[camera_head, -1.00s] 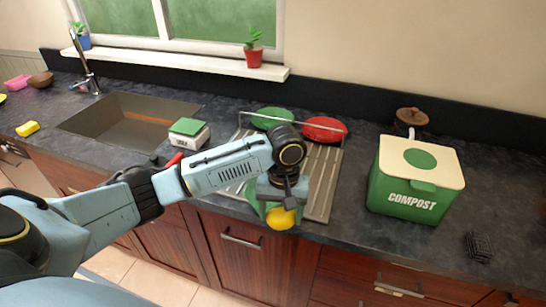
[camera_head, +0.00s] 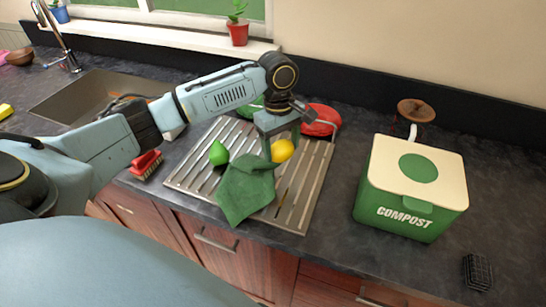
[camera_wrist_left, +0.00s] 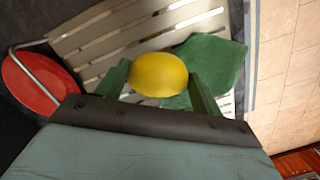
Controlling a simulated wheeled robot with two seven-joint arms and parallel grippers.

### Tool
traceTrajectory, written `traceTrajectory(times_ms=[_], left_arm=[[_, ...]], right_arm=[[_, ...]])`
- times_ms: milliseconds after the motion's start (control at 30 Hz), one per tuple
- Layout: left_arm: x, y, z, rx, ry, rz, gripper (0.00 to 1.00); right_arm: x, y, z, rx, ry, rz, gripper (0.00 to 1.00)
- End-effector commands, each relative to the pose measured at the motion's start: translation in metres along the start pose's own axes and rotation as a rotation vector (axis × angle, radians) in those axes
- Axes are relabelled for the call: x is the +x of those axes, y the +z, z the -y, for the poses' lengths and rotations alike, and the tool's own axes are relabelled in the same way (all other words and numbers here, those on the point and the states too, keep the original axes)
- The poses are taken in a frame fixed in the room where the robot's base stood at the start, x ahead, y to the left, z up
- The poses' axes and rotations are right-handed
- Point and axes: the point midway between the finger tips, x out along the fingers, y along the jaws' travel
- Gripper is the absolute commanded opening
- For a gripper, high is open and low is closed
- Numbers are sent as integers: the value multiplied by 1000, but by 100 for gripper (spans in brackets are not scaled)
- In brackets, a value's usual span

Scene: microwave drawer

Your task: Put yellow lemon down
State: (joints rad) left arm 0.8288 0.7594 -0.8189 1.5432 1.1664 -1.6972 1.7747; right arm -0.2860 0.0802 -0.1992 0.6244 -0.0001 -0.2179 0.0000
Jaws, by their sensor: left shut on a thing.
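The yellow lemon (camera_head: 282,151) is between the fingers of my left gripper (camera_head: 279,148), over the slatted drying rack (camera_head: 313,190). In the left wrist view the lemon (camera_wrist_left: 158,74) sits between the two green fingers of the gripper (camera_wrist_left: 160,82), which is shut on it. The rack's slats (camera_wrist_left: 130,40) show behind the lemon. I cannot tell the exact gap between lemon and rack. My right gripper is not in view.
A green cloth (camera_head: 246,188) and a green lime-like fruit (camera_head: 218,153) lie on the rack. Red (camera_head: 321,120) and green plates stand at its back. A compost bin (camera_head: 411,190) is to the right, a red brush (camera_head: 146,164) to the left. The rack's right part is bare.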

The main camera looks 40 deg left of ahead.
Motion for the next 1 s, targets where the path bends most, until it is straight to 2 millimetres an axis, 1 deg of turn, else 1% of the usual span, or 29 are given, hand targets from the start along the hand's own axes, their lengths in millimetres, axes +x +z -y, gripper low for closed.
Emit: traceTrajectory(times_ms=[33,100,233,367,500,567,667,933,967,1000], left_arm=[[11,-1,1,-1,-3,1,39],[24,-2,1,0,-3,1,39],[37,-4,0,2,0,1,39],[46,-5,0,1,0,1,39],[67,-7,0,1,-2,0,39],[74,-8,0,2,-1,0,39],[77,-9,0,2,0,-1,39],[79,-9,1,1,-2,0,39],[79,-9,1,2,-2,0,70],[79,-9,1,2,-2,0,75]], right_arm=[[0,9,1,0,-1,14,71],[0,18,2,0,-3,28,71],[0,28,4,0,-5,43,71],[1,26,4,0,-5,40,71],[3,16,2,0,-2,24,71],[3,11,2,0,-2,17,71],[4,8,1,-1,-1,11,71],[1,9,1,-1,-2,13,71],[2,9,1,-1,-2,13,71],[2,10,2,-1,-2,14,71]])
